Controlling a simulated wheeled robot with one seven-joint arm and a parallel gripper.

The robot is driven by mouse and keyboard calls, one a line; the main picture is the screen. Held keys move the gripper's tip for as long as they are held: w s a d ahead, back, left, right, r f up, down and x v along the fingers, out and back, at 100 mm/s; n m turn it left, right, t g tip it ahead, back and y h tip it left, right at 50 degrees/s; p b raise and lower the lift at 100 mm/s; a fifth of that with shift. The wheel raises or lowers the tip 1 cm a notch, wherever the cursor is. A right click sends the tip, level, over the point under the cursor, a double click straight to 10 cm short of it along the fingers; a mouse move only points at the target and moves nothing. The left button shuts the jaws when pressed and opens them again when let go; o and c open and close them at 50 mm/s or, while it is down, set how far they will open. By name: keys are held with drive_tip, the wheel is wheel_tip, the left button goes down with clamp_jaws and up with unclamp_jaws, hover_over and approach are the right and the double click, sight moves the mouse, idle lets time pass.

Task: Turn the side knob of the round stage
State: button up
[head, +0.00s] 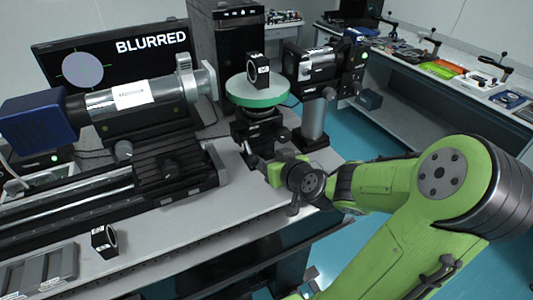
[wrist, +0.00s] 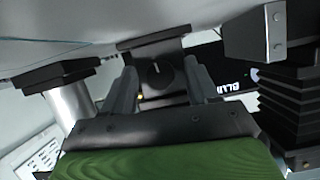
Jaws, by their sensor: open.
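The round stage (head: 250,92) has a pale disc with a green rim on a black mount, with a small black framed optic (head: 259,71) standing on top. My gripper (head: 258,160) is low at the front of the mount, and its arm hides part of that side. In the wrist view, a dark round knob (wrist: 157,74) with a pale line on its face shows on a black block. My gripper (wrist: 161,78) is open, with one finger on each side of the knob in the picture. I cannot tell whether either finger touches it.
A camera with a silver lens tube (head: 125,97) stands left of the stage. Another optical unit on a silver post (head: 314,122) stands close on its right. A screen (head: 125,52) behind reads "BLURRED". A loose black optic (head: 104,241) sits at the table's front left.

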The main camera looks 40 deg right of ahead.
drive_tip(key=shift+s+r, duration=0.1)
drive_tip(key=shift+s, duration=0.05)
drive_tip(key=c, duration=1)
drive_tip(key=shift+m+p, duration=0.3)
drive_tip(key=shift+p, duration=0.2)
drive_tip(key=shift+c, duration=0.2)
drive_tip(key=o, duration=1)
